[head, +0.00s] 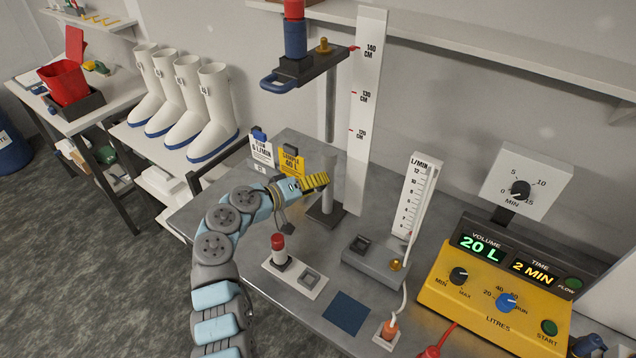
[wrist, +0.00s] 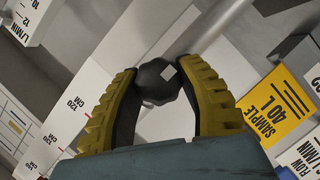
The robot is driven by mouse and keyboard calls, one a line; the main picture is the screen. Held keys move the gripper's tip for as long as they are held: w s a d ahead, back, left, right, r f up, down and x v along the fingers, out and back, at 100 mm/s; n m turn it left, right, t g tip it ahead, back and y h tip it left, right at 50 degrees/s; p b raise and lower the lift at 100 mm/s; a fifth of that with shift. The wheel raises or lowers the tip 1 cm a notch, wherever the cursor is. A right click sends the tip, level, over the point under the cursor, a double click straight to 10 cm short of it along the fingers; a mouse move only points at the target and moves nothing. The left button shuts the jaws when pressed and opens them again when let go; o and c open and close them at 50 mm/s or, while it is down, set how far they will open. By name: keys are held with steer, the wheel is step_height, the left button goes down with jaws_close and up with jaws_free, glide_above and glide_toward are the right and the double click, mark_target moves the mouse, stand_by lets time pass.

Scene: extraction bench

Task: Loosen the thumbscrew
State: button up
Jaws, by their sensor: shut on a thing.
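The thumbscrew is a dark, lobed knob (wrist: 158,82) with a white mark on its face, in the wrist view. My gripper (wrist: 160,88) has its yellow ribbed fingers shut on it, one on each side. In the head view my gripper (head: 315,182) is at the lower part of the upright metal post (head: 330,110), and its fingers hide the knob there. The post carries a dark head (head: 300,70) with a blue handle and a red-and-blue piece on top. Its foot stands on the bench.
A white height scale (head: 366,100) stands behind the post. A flow meter (head: 415,195) and a yellow control box (head: 490,290) are to the right. A white plate with a red-topped piece (head: 279,250) sits in front. Yellow and white cards (head: 292,162) stand behind my gripper.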

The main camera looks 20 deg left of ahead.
steer(key=o, duration=1.2)
step_height(320, 180, up, 10)
